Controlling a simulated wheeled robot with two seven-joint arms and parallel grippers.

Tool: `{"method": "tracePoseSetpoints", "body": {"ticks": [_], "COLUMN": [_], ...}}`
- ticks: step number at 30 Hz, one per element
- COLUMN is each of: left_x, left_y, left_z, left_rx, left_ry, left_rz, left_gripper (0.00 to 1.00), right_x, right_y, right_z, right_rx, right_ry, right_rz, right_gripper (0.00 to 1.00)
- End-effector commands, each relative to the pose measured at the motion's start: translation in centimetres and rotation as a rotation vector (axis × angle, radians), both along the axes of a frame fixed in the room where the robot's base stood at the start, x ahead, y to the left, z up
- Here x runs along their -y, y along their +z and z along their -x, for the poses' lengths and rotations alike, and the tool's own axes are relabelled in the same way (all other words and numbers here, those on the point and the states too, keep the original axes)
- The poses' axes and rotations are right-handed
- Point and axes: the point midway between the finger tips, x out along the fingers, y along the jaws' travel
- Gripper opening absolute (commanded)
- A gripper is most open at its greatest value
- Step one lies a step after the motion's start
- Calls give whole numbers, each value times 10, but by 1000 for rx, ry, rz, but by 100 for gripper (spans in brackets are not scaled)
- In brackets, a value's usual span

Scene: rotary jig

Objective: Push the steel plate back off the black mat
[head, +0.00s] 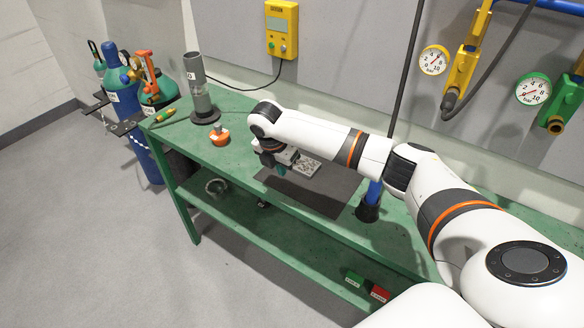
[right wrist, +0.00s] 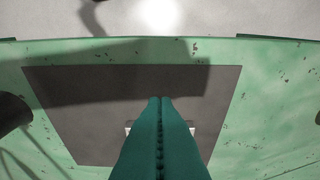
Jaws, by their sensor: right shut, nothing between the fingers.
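The steel plate (head: 308,164) is a small light-grey plate with dark spots. In the head view it lies towards the back of the black mat (head: 330,195), partly hidden by my right gripper. My right gripper (head: 281,170) has teal fingers and is low over the mat, just left of and in front of the plate. In the right wrist view its fingers (right wrist: 160,99) are shut and empty over the mat (right wrist: 75,105). Only slim pale edges of the plate (right wrist: 127,128) show beside the fingers; contact cannot be told. My left gripper is not in view.
The mat lies on a green workbench (head: 235,103). An orange object (head: 220,138) and a grey cylinder on a dark base (head: 201,95) stand to the left. A blue object in a dark holder (head: 369,207) stands at the mat's right end.

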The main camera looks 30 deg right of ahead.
Motion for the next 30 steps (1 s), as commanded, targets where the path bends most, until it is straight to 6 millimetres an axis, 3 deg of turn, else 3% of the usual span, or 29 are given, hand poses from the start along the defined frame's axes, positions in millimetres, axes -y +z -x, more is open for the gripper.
{"method": "tracePoseSetpoints", "body": {"ticks": [7,15,30], "left_x": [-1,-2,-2], "left_y": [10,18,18], "left_z": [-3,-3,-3], "left_rx": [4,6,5], "left_ry": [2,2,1], "left_rz": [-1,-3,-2], "left_gripper": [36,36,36], "right_x": [12,44,49], "right_y": [-52,-50,-50], "right_z": [-4,-18,-20], "right_rx": [-2,0,1], "right_ry": [-2,-3,-1], "right_rz": [1,0,0], "right_gripper": [0,0,0]}}
